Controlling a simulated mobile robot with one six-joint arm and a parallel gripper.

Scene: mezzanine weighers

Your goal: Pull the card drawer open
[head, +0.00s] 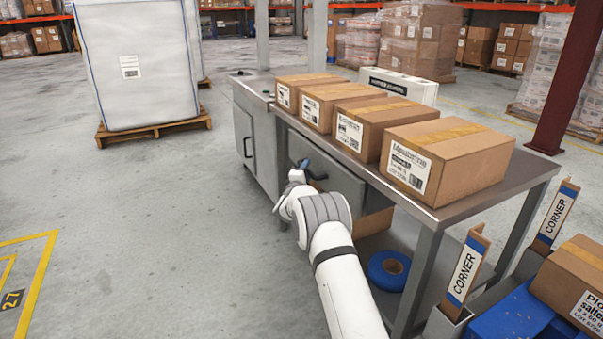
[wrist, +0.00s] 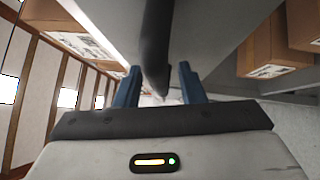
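The card drawer (head: 342,190) is a grey front under the steel bench top in the head view. It looks closed, though my arm covers part of it. My gripper (head: 311,171) is at the left part of this front. In the wrist view, a dark bar handle (wrist: 156,45) runs between the two blue fingers of my gripper (wrist: 160,88). The fingers are apart, with a visible gap on each side of the handle, so they do not seem to clamp it. The handle is hidden by my gripper in the head view.
The steel bench (head: 470,205) carries several cardboard boxes (head: 450,160). A grey cabinet (head: 255,145) adjoins it on the left. A blue roll (head: 389,270) lies on the lower shelf. Corner boards (head: 466,270) stand at the right. The floor left of my arm is clear.

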